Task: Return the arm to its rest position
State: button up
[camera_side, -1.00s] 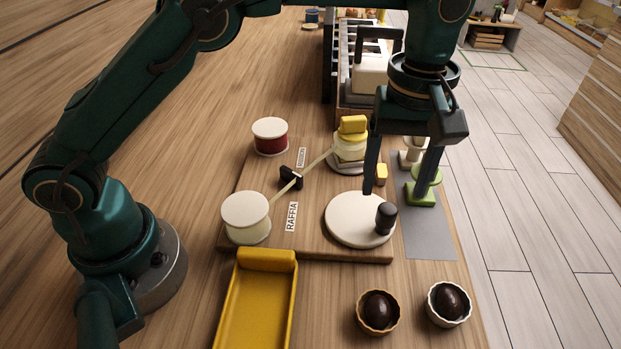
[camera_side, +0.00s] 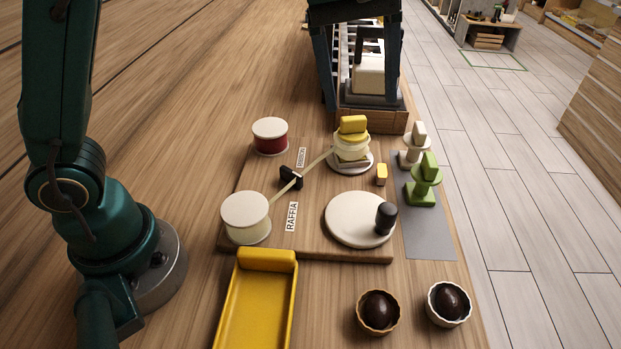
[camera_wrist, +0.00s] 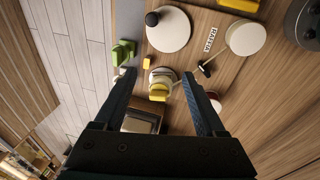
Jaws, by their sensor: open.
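My gripper (camera_side: 357,75) is at the top of the side view, raised above the far end of the table in front of the wooden crate. Its two dark fingers are wide apart with nothing held between them. In the wrist view my gripper (camera_wrist: 159,85) also shows open, its fingers on either side of the yellow-topped spool stand (camera_wrist: 160,85), which lies beyond and below them. My arm is lifted and folded back, clear of the work board (camera_side: 310,225).
On the board are a cream raffia spool (camera_side: 246,217), a red ribbon spool (camera_side: 270,137) and a white disc (camera_side: 350,222) with a black knob. Green (camera_side: 422,184) and cream (camera_side: 414,150) stands are at right. A yellow tray (camera_side: 258,300) and two chocolate cups (camera_side: 378,312) (camera_side: 449,304) sit in front.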

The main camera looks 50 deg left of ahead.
jog(key=s+a+r+m+t, duration=0.2)
jog(key=s+a+m, duration=0.1)
jog(key=s+a, duration=0.45)
jog(key=s+a+f+m+t, duration=0.1)
jog(key=s+f+m, duration=0.6)
jog(key=f, duration=0.1)
jog(key=shift+a+f+y, duration=0.2)
jog(key=shift+f+y, duration=0.05)
jog(key=shift+y, duration=0.05)
